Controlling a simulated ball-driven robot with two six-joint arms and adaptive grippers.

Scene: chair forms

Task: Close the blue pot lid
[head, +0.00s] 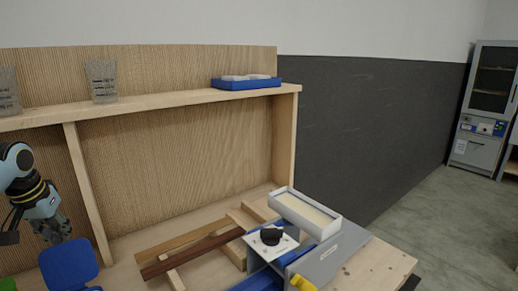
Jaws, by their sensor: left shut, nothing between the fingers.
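A blue rounded panel (68,263) stands tilted up at the lower left of the head view, and it looks like the pot lid in a raised position. The pot below it is mostly cut off by the bottom edge. My left gripper (58,230) is above and slightly left of the panel, pointing down, shut and empty. Whether its fingertips touch the panel is hard to tell. My right gripper is not in view.
Brown wooden strips (190,250) lie on the bench right of the lid. A grey-blue device (325,258) and a white box (304,212) sit further right.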

